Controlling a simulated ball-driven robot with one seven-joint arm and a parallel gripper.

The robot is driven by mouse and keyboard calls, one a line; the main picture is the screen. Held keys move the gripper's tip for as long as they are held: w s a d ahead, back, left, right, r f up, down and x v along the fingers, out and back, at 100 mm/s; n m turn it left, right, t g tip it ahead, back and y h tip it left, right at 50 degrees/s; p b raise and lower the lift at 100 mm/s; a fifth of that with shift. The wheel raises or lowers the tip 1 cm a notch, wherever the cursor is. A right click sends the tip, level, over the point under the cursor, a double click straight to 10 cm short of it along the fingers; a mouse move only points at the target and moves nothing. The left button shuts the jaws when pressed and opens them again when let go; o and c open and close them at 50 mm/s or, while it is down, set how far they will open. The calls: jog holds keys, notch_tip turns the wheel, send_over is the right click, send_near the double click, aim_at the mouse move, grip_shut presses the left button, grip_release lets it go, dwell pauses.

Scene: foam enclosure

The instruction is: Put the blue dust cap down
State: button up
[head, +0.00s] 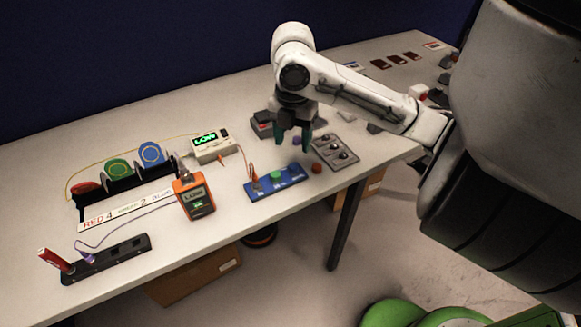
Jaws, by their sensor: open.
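My gripper (293,138) points down over the white table, right of the middle, with its two teal fingers apart. A small blue piece, which looks like the blue dust cap (297,141), shows between or just behind the fingertips. It is too small to tell whether it touches a finger or rests on the table. A blue block (262,187) lies in front of the gripper, with a green cap (275,175) on it. A red cap (317,168) lies on the table to the right of the block.
A grey panel with knobs (335,151) lies right of the gripper. An orange meter (194,197) and a white box reading LOW (212,147) stand to the left. A rack with coloured spools (120,169) and a dark holder (107,260) are farther left. The front table edge runs close by.

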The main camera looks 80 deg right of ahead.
aim_at(294, 165)
jog(key=f, duration=0.8)
jog(key=shift+s+d+f, duration=0.15)
jog(key=shift+d, duration=0.05)
grip_shut()
dwell(0.4)
